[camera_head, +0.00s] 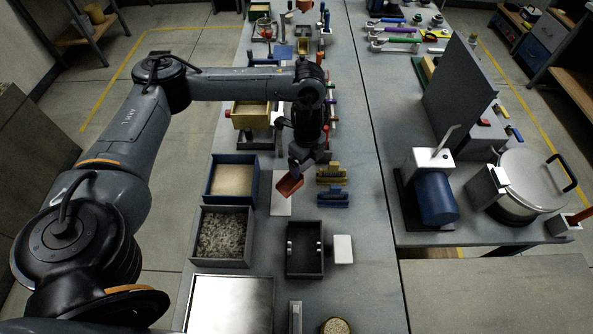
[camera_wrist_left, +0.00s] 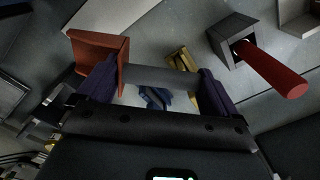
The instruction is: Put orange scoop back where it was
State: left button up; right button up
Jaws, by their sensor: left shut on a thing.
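The orange scoop (camera_head: 289,184) hangs tilted below my left gripper (camera_head: 299,167) in the head view, above the bench and close to a white plate (camera_head: 281,204). In the left wrist view the orange scoop (camera_wrist_left: 99,48) shows beside one dark purple finger. A grey bar spans between the two fingers of my left gripper (camera_wrist_left: 157,88), which is shut on the scoop. The grip itself is partly hidden in the head view. My right gripper is not in view.
A yellow rack (camera_head: 331,173) and a blue rack (camera_head: 333,198) stand right of the scoop. A blue-edged sand box (camera_head: 209,178), a gravel box (camera_head: 195,239) and a black tray (camera_head: 305,270) are nearby. A red handle (camera_wrist_left: 277,72) stands in a grey holder.

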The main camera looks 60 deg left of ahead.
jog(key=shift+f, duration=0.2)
pick_arm(q)
jog(key=shift+s+a+f+b, duration=0.15)
jog(key=shift+a+f, duration=0.45)
jog(key=shift+f, duration=0.45)
jog(key=shift+s+a+f+b, duration=0.1)
jog(key=shift+a+f, duration=0.55)
jog(key=shift+f, duration=0.35)
jog(key=shift+s+a+f+b, duration=0.15)
jog(key=shift+a+f, duration=0.45)
jog(key=shift+f, duration=0.45)
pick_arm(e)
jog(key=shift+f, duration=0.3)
pick_arm(q)
jog(key=shift+f, duration=0.1)
jog(key=o, duration=0.9)
